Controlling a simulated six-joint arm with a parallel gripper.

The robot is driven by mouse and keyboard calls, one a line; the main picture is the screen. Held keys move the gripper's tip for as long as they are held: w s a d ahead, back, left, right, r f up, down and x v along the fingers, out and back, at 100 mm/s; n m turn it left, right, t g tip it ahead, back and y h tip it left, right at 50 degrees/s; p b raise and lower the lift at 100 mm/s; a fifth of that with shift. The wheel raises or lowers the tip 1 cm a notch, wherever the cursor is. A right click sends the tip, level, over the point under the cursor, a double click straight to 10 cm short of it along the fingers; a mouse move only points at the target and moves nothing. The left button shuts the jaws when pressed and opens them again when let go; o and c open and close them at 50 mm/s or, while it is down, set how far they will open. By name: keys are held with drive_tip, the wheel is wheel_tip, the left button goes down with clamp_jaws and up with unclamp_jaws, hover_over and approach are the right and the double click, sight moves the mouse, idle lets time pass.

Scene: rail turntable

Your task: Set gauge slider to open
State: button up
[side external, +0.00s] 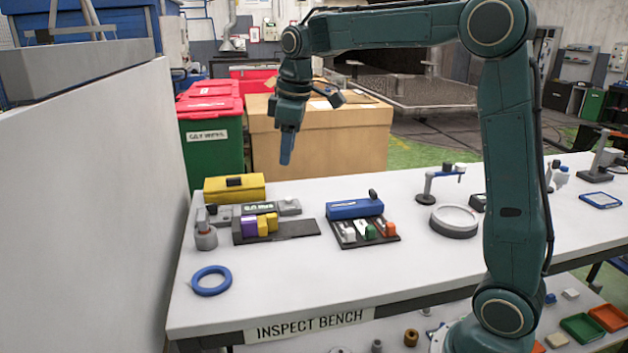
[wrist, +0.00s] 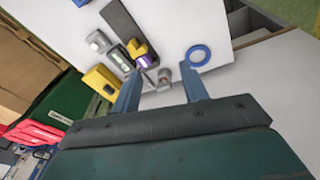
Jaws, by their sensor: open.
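A gauge-like unit (side external: 258,208) with a dark display stands at the left of the bench; it also shows in the wrist view (wrist: 121,58). A grey block (side external: 289,206) sits at its right end. In front lies a dark flat rail (side external: 295,229), with a purple block (side external: 248,226) and yellow blocks (side external: 263,226) at its left part. I cannot tell which part is the slider. My gripper (side external: 286,158) is above and behind this unit, pointing down, apart from everything. In the wrist view its fingers (wrist: 160,92) are spread and empty.
A yellow box (side external: 234,189) stands behind the unit, and a grey cylindrical fixture (side external: 206,236) at its left. A blue ring (side external: 211,280) lies in front. A blue box (side external: 355,209) and a dark tray (side external: 362,234) of small parts are to the right. The front middle bench is clear.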

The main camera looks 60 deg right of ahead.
drive_tip(key=w+d+f+n+g, duration=0.1)
drive_tip(key=w+d+f+n, duration=0.1)
drive_tip(key=w+d+f, duration=0.35)
drive_tip(key=n+g, duration=0.1)
hover_over(271, 215)
wheel_tip(271, 215, down, 6)
drive_tip(key=shift+f, duration=0.1)
wheel_tip(271, 215, down, 14)
drive_tip(key=shift+r, duration=0.15)
idle(0.4)
drive_tip(key=shift+c, duration=0.2)
clamp_jaws()
